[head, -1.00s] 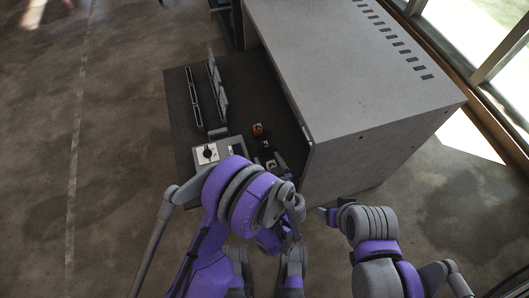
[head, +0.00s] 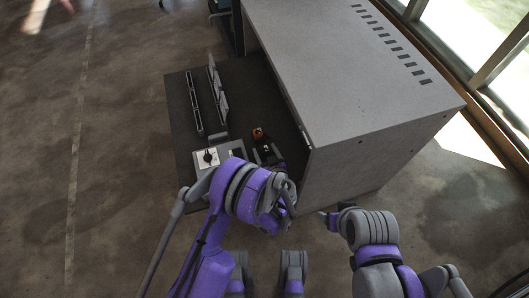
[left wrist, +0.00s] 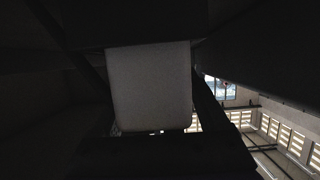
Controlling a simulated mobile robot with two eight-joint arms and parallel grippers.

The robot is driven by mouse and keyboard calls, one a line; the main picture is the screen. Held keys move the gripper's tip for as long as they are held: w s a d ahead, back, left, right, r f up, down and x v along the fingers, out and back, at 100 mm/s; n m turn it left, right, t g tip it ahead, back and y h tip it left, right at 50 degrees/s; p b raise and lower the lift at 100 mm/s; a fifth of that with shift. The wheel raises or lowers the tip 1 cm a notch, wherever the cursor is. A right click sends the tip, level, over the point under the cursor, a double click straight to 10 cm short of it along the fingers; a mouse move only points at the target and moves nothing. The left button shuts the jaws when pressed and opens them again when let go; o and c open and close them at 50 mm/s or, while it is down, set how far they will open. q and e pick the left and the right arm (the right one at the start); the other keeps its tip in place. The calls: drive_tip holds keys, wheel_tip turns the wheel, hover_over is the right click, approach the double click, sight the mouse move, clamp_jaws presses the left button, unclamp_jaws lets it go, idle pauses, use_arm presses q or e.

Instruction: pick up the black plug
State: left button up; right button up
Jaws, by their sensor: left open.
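A small black piece (head: 265,147), which I take to be the black plug, is on the dark shelf beside the big grey cabinet in the head view. It is small and partly covered, so its outline is unclear. My left gripper (head: 268,157) is open around or just over this spot; I cannot tell whether it touches the piece. In the left wrist view a pale grey block (left wrist: 150,88) fills the middle, and the rest is too dark to show the plug.
The grey cabinet (head: 350,75) stands close on the right of the gripper. The dark shelf (head: 180,125) bears upright grey panels (head: 217,90), an orange piece (head: 257,132) and a white box with a black knob (head: 206,158). Open floor lies to the left.

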use_arm(q)
drive_tip(key=shift+w+a+f, duration=0.15)
drive_tip(key=shift+w+f, duration=0.05)
drive_tip(key=shift+w, duration=0.2)
clamp_jaws()
